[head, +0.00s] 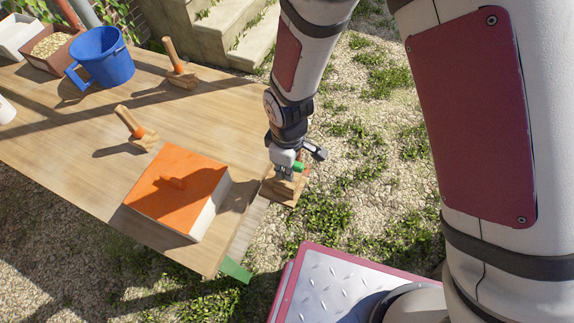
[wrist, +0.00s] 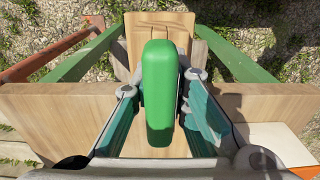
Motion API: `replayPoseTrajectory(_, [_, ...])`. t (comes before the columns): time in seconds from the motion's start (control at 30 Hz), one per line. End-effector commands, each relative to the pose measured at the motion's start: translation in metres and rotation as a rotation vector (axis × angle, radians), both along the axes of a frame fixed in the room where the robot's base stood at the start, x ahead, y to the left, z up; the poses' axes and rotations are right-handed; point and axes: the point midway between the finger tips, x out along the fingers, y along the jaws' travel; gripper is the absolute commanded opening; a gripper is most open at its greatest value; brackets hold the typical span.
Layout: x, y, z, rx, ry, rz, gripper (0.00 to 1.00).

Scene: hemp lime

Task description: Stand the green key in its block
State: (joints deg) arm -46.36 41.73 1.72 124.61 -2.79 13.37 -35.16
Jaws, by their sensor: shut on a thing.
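The green key (wrist: 161,85) is between the two fingers of my gripper (head: 290,166), which is shut on it. In the wrist view I look down on its rounded top, long side running up and down the picture. A wooden block (head: 284,190) lies at the table's right edge, under my gripper. It also shows in the wrist view (wrist: 160,28), behind and below the key. The key's lower end and any slot are hidden, so I cannot tell whether it is seated.
On the wooden table (head: 70,150) stands a white box with an orange lid (head: 180,187), left of my gripper. Two wooden-handled tools (head: 136,128) (head: 180,70), a blue mug (head: 103,57) and a tray of grain (head: 50,47) are farther back. Gravel and grass lie right of the table.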

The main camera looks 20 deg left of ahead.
Motion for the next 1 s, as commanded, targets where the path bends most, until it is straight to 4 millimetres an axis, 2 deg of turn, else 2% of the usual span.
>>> replayPoseTrajectory(0.3, [0.000, 0.000, -0.004, 0.000, 0.000, 0.001, 0.00])
replayPoseTrajectory(0.33, [0.000, 0.000, -0.004, 0.000, 0.000, 0.001, 0.17])
replayPoseTrajectory(0.43, [0.000, 0.000, -0.003, 0.000, 0.000, 0.001, 0.38])
replayPoseTrajectory(0.77, [0.000, 0.000, -0.002, 0.000, 0.000, 0.000, 0.38])
replayPoseTrajectory(0.87, [0.000, 0.000, 0.004, 0.002, -0.001, 0.000, 0.38])
replayPoseTrajectory(1.0, [0.001, 0.001, 0.025, 0.004, -0.003, 0.000, 0.38])
